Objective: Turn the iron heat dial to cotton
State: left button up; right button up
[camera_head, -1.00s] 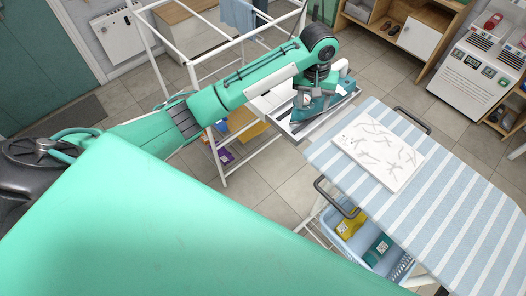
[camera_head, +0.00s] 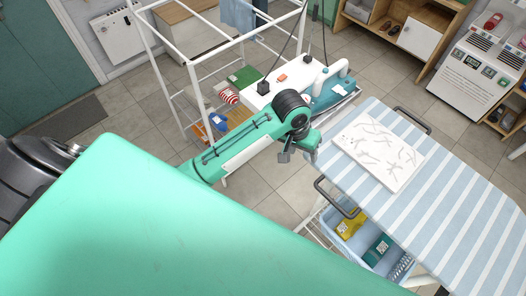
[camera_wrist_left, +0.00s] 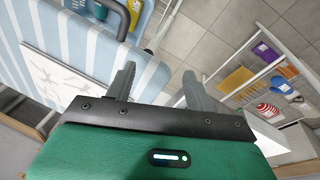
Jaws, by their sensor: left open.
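The teal iron (camera_head: 330,92) with a pale handle rests on the metal stand at the far left end of the striped ironing board (camera_head: 455,205). Its heat dial is too small to make out surely, and its setting cannot be read. My left gripper (camera_head: 298,158) hangs in front of the iron, apart from it, near the board's left corner. In the left wrist view, the gripper's two fingers (camera_wrist_left: 159,84) are spread with nothing between them. The iron does not show clearly in that view. My right gripper is not in view.
A white panel (camera_head: 393,151) with grey marks lies on the board. A white box (camera_head: 290,84) with cords stands beside the iron. The white rack frame (camera_head: 190,75) rises behind my left arm.

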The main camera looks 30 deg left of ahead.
pick_arm(q)
jog(key=s+a+f, duration=0.1)
jog(key=s+a, duration=0.1)
jog(key=s, duration=0.5)
jog(key=s+a+f+m+t, duration=0.1)
jog(key=s+a+f, duration=0.1)
jog(key=s, duration=0.5)
jog(key=shift+a+f+t+y, duration=0.15)
jog(key=shift+a+t+y, duration=0.15)
jog(key=shift+a, duration=0.25)
jog(key=shift+w, duration=0.1)
jog(key=s+a+f+g+y, duration=0.1)
jog(key=a+f, duration=0.1)
jog(key=f, duration=1.2)
jog(key=s+a+f, duration=0.2)
jog(key=f, duration=1.3)
jog(key=s+a+f, duration=0.2)
jog(key=s+f, duration=0.8)
jog(key=s, duration=0.2)
jog(key=s+a+f+g+y, duration=0.1)
jog(key=s+a+f, duration=0.2)
jog(key=s+f, duration=0.7)
jog(key=s, duration=0.3)
jog(key=shift+m, duration=0.4)
